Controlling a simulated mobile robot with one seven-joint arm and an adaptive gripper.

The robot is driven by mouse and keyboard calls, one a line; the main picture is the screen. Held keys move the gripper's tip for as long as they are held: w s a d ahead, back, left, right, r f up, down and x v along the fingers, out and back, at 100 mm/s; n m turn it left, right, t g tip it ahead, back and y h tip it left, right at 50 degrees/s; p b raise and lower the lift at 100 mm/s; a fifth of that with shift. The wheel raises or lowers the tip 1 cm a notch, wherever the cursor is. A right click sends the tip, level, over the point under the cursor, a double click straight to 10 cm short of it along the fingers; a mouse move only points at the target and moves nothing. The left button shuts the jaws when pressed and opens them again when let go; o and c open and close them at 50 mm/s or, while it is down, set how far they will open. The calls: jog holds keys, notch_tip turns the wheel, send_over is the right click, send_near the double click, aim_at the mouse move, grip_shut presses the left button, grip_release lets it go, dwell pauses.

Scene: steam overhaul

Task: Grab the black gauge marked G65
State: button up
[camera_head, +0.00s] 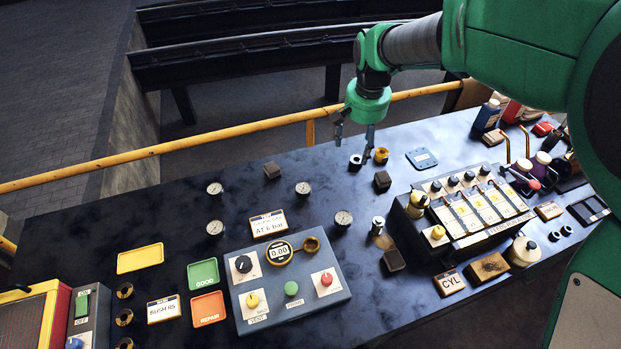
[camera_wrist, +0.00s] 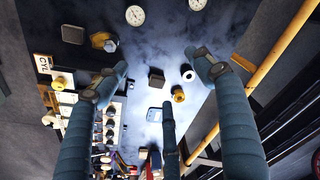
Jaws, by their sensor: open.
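My gripper (camera_head: 354,138) is open and empty, above the far side of the bench, up and right of the gauges. In the wrist view its spread fingers (camera_wrist: 160,85) hold nothing; two gauges (camera_wrist: 135,15) (camera_wrist: 197,4) show at the top edge.
Dark blocks (camera_head: 272,170) (camera_head: 382,180) sit among the gauges. A test box (camera_head: 290,285) stands in front, a switch panel (camera_head: 465,210) at right. A yellow rail (camera_head: 180,143) runs behind the bench.

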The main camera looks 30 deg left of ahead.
jog(key=g, duration=0.1)
send_over(303, 189)
notch_tip(303, 189, down, 14)
jog(key=shift+w+f+n+h, duration=0.2)
jog(key=shift+n+h, duration=0.1)
jog(key=shift+h, duration=0.1)
jog(key=shift+f, duration=0.1)
jog(key=shift+f+b, duration=0.3)
jog(key=shift+f, duration=3.85)
jog(key=shift+f, duration=0.15)
jog(key=shift+s+f+b, duration=0.15)
jog(key=shift+f+b, duration=0.3)
jog(key=shift+f, duration=2.05)
jog(key=c, duration=1.4)
